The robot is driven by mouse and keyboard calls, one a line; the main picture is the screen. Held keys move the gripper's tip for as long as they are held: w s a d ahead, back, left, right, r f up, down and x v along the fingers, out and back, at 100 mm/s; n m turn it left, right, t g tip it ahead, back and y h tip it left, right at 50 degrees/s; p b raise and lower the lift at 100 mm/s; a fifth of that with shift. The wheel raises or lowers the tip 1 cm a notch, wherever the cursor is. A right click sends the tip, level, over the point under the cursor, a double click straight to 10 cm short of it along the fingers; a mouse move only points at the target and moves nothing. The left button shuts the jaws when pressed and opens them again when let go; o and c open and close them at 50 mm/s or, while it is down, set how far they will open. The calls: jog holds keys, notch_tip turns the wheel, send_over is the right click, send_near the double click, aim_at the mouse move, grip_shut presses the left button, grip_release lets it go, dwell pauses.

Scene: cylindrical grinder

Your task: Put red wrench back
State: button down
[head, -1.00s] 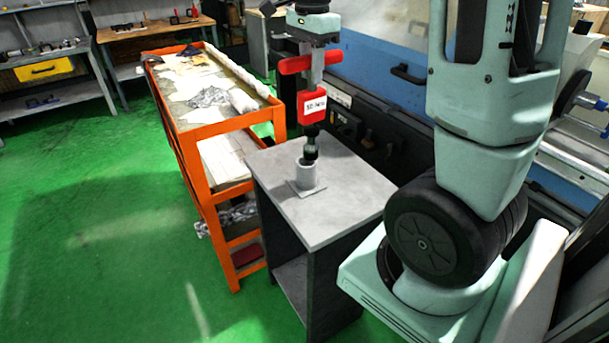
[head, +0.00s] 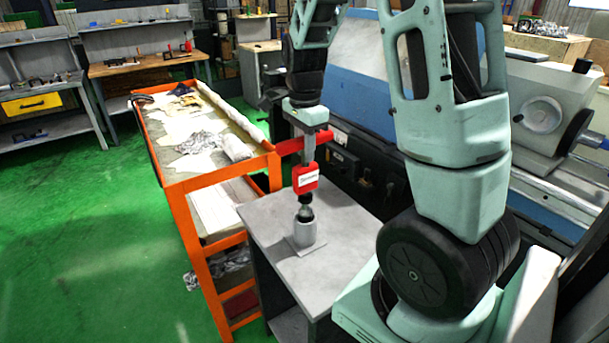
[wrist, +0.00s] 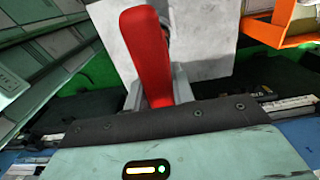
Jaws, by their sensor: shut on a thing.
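The red wrench (head: 305,179) is upright, with a red T-handle on top, a red body with a white label, and a dark lower end. My gripper (head: 308,150) is shut on it just below the handle. The lower end of the wrench is at the mouth of a small grey cylindrical holder (head: 305,232); I cannot tell how deep it sits inside. The holder stands on a square plate on the grey cabinet top (head: 345,220).
An orange cart (head: 180,205) with cloths and papers stands left of the cabinet, close to it. A blue and grey machine (head: 355,75) is behind the cabinet. Workbenches (head: 150,65) are at the back left. Green floor is open at the left.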

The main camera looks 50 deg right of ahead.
aim_at(305, 165)
jog(key=shift+f+p, duration=0.45)
jog(key=shift+f, duration=3.6)
jog(key=c, duration=1.2)
grip_release()
